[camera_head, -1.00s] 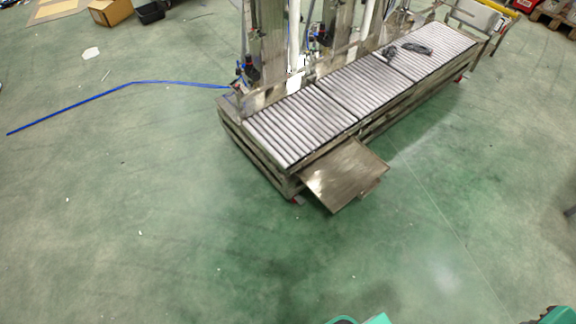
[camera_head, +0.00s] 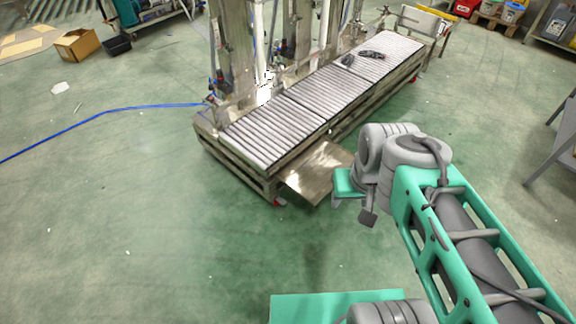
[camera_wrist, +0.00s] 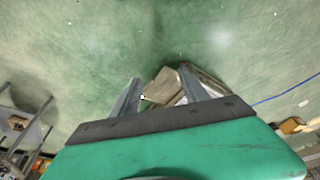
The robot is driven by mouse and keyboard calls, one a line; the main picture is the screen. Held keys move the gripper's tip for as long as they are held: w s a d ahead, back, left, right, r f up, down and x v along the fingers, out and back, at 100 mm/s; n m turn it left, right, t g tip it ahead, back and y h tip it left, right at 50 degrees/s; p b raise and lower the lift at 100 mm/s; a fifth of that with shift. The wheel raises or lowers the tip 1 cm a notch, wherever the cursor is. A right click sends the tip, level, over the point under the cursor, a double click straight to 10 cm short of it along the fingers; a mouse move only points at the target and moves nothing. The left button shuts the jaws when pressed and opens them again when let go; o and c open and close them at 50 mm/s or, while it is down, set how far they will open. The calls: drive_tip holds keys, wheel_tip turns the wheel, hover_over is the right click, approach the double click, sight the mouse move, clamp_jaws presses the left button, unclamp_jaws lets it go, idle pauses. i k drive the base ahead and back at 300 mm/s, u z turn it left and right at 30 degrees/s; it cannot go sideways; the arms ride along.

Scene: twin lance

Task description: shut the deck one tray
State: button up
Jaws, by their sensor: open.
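The deck one tray is a flat brown-grey metal plate (camera_head: 314,174) sticking out from the near side of the roller conveyor (camera_head: 270,135), low down at its near end. It is pulled out, and my arm hides its right corner in the head view. In the wrist view, the tray (camera_wrist: 163,85) shows between and beyond my fingers, with the conveyor's end behind it. My gripper (camera_wrist: 160,76) is open, with two grey fingers apart and nothing between them. In the head view my gripper's green body is just right of the tray; its fingers are unclear. I see no contact.
Upright metal columns and pipes stand behind the conveyor. A blue hose (camera_head: 110,112) runs over the floor to the left. A grey metal stand (camera_head: 555,150) is at the right. The green floor in front of the tray is clear.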

sight(308, 174)
drive_tip(key=u, duration=0.2)
drive_tip(key=i, duration=1.2)
drive_tip(key=u, duration=0.05)
